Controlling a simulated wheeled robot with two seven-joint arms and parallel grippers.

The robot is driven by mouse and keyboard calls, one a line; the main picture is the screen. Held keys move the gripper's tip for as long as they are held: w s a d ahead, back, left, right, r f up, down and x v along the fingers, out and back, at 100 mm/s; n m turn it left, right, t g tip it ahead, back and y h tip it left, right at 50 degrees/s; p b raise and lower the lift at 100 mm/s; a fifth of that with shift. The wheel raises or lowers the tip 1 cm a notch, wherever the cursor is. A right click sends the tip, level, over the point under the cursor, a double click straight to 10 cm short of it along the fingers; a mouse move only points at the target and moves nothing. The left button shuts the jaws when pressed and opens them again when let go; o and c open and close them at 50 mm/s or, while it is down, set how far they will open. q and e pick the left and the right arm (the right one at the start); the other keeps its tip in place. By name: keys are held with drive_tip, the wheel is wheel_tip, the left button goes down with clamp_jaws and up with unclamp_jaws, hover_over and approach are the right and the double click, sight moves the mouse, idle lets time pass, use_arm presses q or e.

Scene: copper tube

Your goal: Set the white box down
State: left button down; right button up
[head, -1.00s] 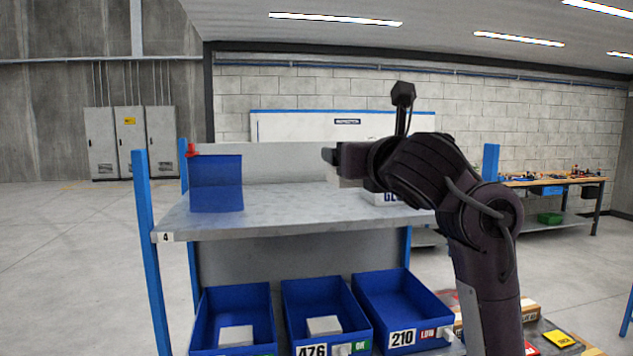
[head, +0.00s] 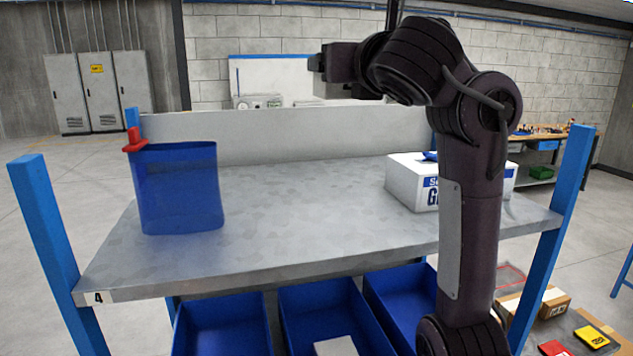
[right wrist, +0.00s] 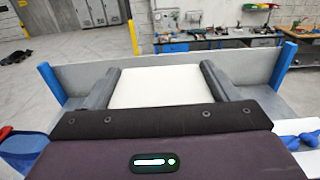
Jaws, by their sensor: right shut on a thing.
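The white box (right wrist: 160,87) shows in the right wrist view as a plain white face between the two fingers. My right gripper (right wrist: 160,80) is shut on it, with one dark finger along each side. In the head view my right gripper (head: 322,65) is raised above the far side of the grey shelf top (head: 290,215). The held box is hard to make out there. The gap between box and shelf cannot be told. My left gripper is not in view.
A blue bin (head: 180,190) with a red piece (head: 134,140) stands on the shelf's left. A white lettered carton (head: 405,182) with blue on top stands on the right, partly behind my arm. The shelf's middle is clear. Blue bins (head: 220,325) sit below.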

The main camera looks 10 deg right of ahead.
drive_tip(key=shift+w+f, duration=0.15)
drive_tip(key=shift+w, duration=0.15)
drive_tip(key=f, duration=0.5)
drive_tip(key=s+f, duration=0.1)
drive_tip(key=f, duration=0.8)
drive_tip(key=shift+s+d+f, duration=0.1)
drive_tip(key=shift+s+f, duration=0.5)
drive_tip(key=shift+f, duration=0.1)
wheel_tip(320, 180, down, 2)
drive_tip(key=shift+s+f+b, duration=0.1)
drive_tip(key=shift+f+b, duration=0.15)
drive_tip(key=shift+b, duration=0.2)
drive_tip(key=shift+w+f, duration=0.2)
drive_tip(key=shift+f, duration=0.25)
drive_tip(key=shift+s, duration=0.1)
drive_tip(key=o, duration=1.1)
drive_tip(key=shift+f, duration=0.1)
